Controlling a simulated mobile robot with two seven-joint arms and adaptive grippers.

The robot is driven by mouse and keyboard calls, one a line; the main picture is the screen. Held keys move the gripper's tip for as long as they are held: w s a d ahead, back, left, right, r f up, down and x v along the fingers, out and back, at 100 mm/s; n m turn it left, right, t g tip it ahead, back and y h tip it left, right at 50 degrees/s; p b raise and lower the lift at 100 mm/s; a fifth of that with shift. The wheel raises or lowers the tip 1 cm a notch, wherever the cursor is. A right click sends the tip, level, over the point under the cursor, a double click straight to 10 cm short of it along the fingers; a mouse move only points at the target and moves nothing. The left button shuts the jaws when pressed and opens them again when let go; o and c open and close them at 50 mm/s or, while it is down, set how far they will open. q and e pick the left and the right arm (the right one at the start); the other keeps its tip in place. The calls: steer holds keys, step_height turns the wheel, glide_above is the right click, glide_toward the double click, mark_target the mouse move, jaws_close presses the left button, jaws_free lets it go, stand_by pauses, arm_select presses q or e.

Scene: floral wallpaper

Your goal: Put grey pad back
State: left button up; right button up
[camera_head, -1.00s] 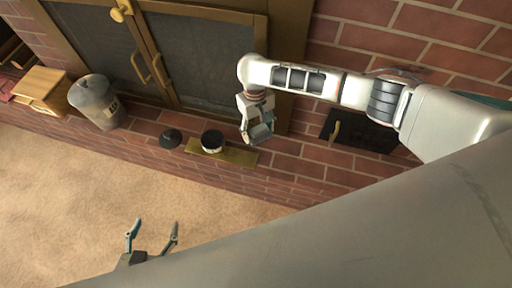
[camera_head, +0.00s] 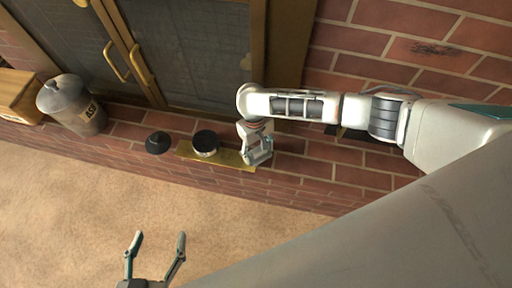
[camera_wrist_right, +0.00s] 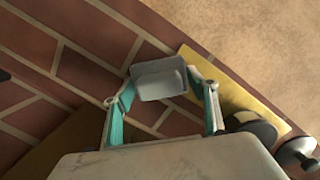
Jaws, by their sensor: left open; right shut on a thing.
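My right gripper (camera_head: 257,152) is shut on the grey pad (camera_wrist_right: 158,80), a small rounded block between its fingertips in the right wrist view. In the head view the pad is hard to tell from the fingers. The gripper is at the right end of a flat gold tray (camera_head: 228,158) on the brick ledge; the tray also shows in the right wrist view (camera_wrist_right: 220,88). I cannot tell whether the pad touches the tray. My left gripper (camera_head: 155,255) is open and empty above the carpet.
A black-topped white round item (camera_head: 205,142) stands on the tray, left of my right gripper. A black knobbed piece (camera_head: 158,142) sits left of the tray. A grey ash bucket (camera_head: 72,105) and a wooden box (camera_head: 18,97) stand further left. Glass doors (camera_head: 190,45) are behind.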

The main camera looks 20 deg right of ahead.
steer(key=shift+w+r, duration=0.2)
steer(key=shift+r, duration=0.2)
steer(key=shift+f, duration=0.4)
steer(key=o, duration=1)
arm_select(q)
steer(key=shift+r, duration=0.15)
arm_select(e)
steer(key=shift+o, duration=0.2)
